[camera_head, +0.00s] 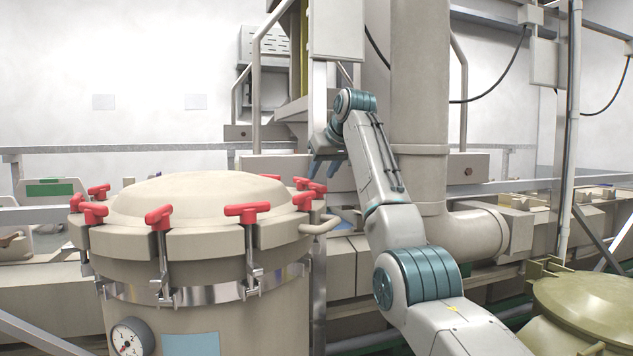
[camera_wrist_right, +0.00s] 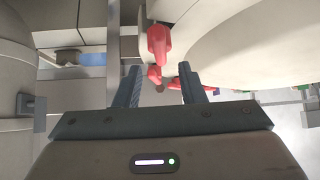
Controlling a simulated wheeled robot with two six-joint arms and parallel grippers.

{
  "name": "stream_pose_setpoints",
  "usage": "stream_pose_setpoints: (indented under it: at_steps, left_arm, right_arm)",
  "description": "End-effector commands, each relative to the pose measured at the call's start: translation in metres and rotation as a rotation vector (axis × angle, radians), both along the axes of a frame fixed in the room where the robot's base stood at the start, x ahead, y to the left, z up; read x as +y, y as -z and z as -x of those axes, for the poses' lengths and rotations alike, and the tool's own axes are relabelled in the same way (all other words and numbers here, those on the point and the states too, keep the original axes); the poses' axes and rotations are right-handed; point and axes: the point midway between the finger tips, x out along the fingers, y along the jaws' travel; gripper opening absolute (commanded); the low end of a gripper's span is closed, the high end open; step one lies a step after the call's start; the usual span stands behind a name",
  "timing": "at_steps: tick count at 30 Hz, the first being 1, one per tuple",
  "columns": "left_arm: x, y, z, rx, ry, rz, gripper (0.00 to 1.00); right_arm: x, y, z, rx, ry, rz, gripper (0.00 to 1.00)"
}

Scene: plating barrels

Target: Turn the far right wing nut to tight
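A beige barrel (camera_head: 205,310) with a domed lid (camera_head: 195,195) stands at the left in the head view. Several red wing nuts sit around its lid rim, including the far right wing nut (camera_head: 310,185). My right gripper (camera_head: 323,168) is above and close to the far right wing nut, pointing down. In the right wrist view its fingers (camera_wrist_right: 161,72) are open, with red nuts (camera_wrist_right: 154,74) showing between and beyond them. I see no contact, and cannot tell which nut is which there. My left gripper is out of view.
A curved handle (camera_head: 320,225) sticks out from the barrel's right side. A thick vertical pipe (camera_head: 420,90) and machine frame stand behind my right arm. An olive drum (camera_head: 590,305) stands at the lower right. A pressure gauge (camera_head: 131,337) is on the barrel's front.

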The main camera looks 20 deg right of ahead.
Motion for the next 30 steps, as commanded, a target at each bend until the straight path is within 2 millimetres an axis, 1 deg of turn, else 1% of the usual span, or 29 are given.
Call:
stream_pose_setpoints:
  at_steps: [1,3,9,15,22,23,27,28,30]
  left_arm:
    - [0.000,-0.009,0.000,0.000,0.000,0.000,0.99]
    - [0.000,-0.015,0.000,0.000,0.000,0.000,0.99]
    - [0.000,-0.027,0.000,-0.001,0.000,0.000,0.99]
    - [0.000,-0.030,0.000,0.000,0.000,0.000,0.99]
    - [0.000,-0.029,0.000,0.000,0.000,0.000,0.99]
    - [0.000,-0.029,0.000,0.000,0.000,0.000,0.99]
    - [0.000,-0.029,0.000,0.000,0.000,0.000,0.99]
    - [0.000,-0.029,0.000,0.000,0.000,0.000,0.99]
    - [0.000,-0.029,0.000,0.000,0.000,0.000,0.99]
  right_arm:
    - [0.001,0.004,-0.007,0.003,0.000,0.001,0.36]
    - [0.003,0.013,-0.016,0.003,0.000,0.001,0.36]
    - [0.006,0.034,-0.036,0.000,0.001,0.000,0.36]
    - [0.007,0.043,-0.044,-0.003,0.002,0.000,0.36]
    - [0.007,0.044,-0.044,-0.003,0.002,0.000,0.36]
    - [0.007,0.044,-0.044,-0.003,0.002,0.000,0.32]
    - [0.007,0.044,-0.044,-0.003,0.002,0.000,0.05]
    - [0.007,0.044,-0.044,-0.003,0.002,0.000,0.00]
    - [0.007,0.044,-0.044,-0.002,0.002,0.000,0.00]
